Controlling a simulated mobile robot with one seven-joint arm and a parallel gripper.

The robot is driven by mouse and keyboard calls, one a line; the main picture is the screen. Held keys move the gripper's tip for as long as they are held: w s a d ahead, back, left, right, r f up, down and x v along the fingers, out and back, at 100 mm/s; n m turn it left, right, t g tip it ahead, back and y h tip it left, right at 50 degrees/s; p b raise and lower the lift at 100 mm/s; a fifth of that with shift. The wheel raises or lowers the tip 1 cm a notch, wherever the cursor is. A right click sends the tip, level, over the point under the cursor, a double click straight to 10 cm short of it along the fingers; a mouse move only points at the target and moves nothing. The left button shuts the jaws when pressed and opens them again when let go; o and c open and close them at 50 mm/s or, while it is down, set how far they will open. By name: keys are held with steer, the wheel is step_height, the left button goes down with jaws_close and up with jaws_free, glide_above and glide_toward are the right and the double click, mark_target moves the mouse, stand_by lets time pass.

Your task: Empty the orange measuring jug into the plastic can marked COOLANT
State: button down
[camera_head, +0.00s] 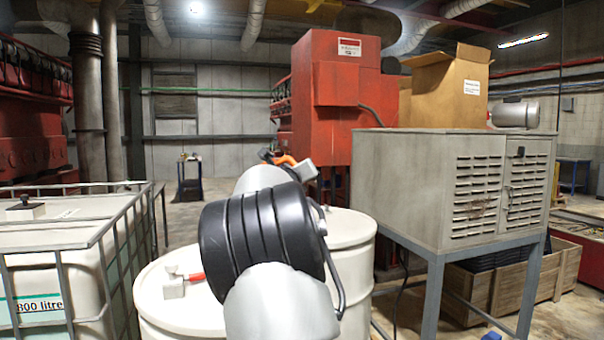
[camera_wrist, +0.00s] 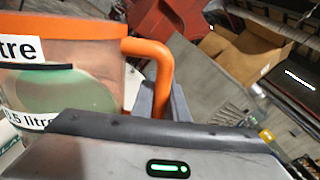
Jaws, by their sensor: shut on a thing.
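The orange measuring jug (camera_wrist: 62,85) fills the left of the wrist view. It has an orange rim, a clear wall with litre labels, and green liquid inside. My gripper (camera_wrist: 160,100) is shut on its orange handle (camera_wrist: 152,60). In the head view my own arm hides most of the gripper and jug; only a small bit of orange (camera_head: 285,160) shows past it. I cannot tell how far the jug is tilted. I cannot make out a can marked COOLANT in either view.
Two white drums stand in front of me; a red-handled item (camera_head: 182,282) lies on the near one (camera_head: 150,310). A caged 800 litre tank (camera_head: 80,270) is at left. A grey louvred cabinet (camera_head: 400,180) on legs is at right, bearing a cardboard box (camera_head: 450,85). A red machine (camera_head: 335,90) stands behind.

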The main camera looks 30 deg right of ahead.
steer(key=shift+w+a+r+n+p, duration=0.1)
steer(key=shift+r+n+p, duration=0.5)
steer(key=shift+p, duration=0.3)
steer(key=shift+w+a+r+n+p, duration=0.1)
steer(key=shift+r+n+p, duration=0.5)
steer(key=shift+p, duration=0.25)
stand_by(2.2)
steer(key=shift+w+a+r+n+p, duration=0.3)
steer(key=shift+r+n+p, duration=0.25)
steer(key=shift+p, duration=0.5)
steer(key=shift+w+a+r+n+p, duration=0.25)
steer(key=shift+n+p, duration=0.4)
steer(key=shift+p, duration=0.4)
stand_by(1.9)
